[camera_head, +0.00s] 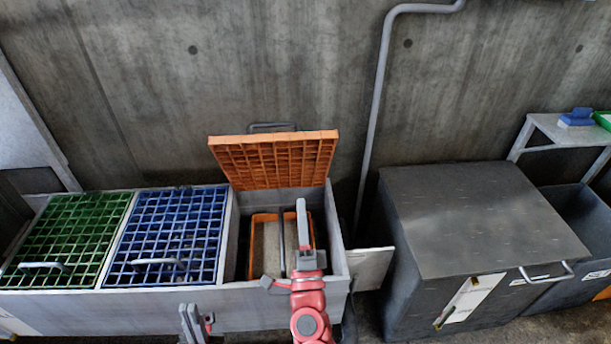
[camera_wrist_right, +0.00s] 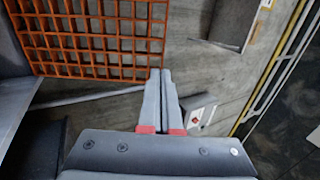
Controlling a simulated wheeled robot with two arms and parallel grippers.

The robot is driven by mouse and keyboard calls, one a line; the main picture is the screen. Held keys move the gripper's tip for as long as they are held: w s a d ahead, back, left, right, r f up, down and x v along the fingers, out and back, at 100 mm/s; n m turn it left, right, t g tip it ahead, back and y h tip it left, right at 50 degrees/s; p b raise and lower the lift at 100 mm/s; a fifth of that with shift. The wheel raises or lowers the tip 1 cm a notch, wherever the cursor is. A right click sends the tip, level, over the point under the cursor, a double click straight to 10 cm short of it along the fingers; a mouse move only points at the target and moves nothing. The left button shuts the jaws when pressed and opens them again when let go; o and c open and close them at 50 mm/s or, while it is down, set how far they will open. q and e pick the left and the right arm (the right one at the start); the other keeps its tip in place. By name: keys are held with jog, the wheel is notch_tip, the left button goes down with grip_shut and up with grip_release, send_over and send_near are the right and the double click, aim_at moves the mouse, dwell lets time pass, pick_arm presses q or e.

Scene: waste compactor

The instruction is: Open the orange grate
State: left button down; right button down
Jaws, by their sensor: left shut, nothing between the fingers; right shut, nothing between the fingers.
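The orange grate (camera_head: 275,160) is raised on the right-hand compartment of the grey bin. It stands steeply tilted toward the wall, with a grey handle (camera_head: 272,126) at its upper edge. It also shows at the upper left of the right wrist view (camera_wrist_right: 90,38). My right gripper (camera_head: 301,208) is shut and empty, over the open compartment and below the grate. Its two fingers lie together in the right wrist view (camera_wrist_right: 161,75). It looks apart from the grate. My left gripper (camera_head: 190,318) is shut and empty, low in front of the bin; its arm is mostly out of view.
The green grate (camera_head: 75,235) and blue grate (camera_head: 170,228) lie flat on the neighbouring compartments. An orange-rimmed container (camera_head: 262,217) sits inside the open compartment. A large dark metal box (camera_head: 460,215) stands to the right. A pipe (camera_head: 380,90) runs down the concrete wall.

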aim_at(297, 141)
jog(key=x, duration=1.3)
jog(key=shift+w+d+r, duration=0.1)
jog(key=shift+w+r, duration=0.05)
jog(key=shift+r, duration=0.1)
jog(key=w+r+g+p, duration=0.1)
jog(key=w+r+p, duration=0.1)
jog(key=p, duration=0.3)
jog(key=w+r+g+p, duration=0.1)
jog(key=w+r+p, duration=0.2)
jog(key=p, duration=0.3)
jog(key=shift+w+d+p, duration=0.1)
jog(key=shift+w+p, duration=0.05)
jog(key=shift+p, duration=0.15)
jog(key=w+r+g+p, duration=0.1)
jog(key=w+g+p, duration=0.3)
jog(key=w+p, duration=0.7)
jog(key=shift+w, duration=0.7)
jog(key=shift+r, duration=0.15)
